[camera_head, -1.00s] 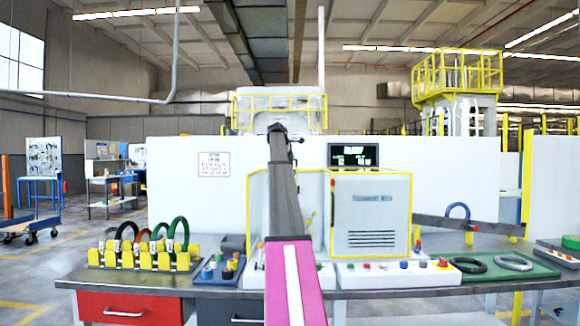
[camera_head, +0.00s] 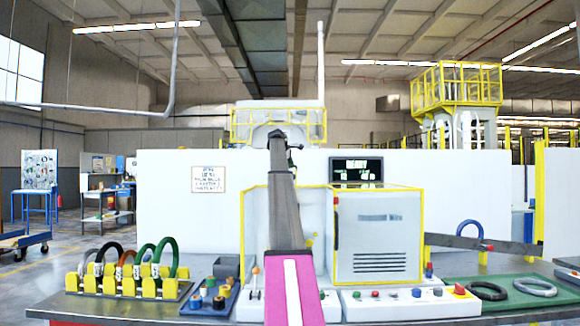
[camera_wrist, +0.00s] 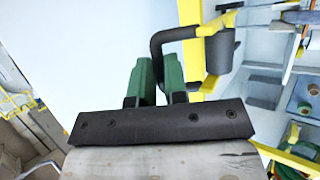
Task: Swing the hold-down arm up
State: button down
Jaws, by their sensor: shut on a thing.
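My gripper is shut on the bar; the exact contact is partly hidden by the fingers. The machine's white cabinet (camera_head: 376,235) with yellow edges stands just right of my arm, which hides part of the machine.
A yellow rack (camera_head: 128,286) with several coloured coils stands at left on the bench. A control strip (camera_head: 408,303) with buttons lies in front of the cabinet. A dark bar (camera_head: 480,243) extends right of it, above a green mat (camera_head: 530,298) with dark rings.

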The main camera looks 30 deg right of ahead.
jog(key=shift+w+r, duration=0.15)
jog(key=shift+w, duration=0.3)
jog(key=c, duration=1.2)
grip_release()
jog(key=shift+w, duration=0.1)
jog(key=shift+o, duration=0.2)
jog(key=shift+a+f, duration=0.15)
jog(key=shift+f, duration=0.05)
jog(key=shift+s, duration=0.2)
jog(key=v, duration=1)
jog(key=shift+s+r, duration=0.2)
jog(key=shift+r, duration=0.2)
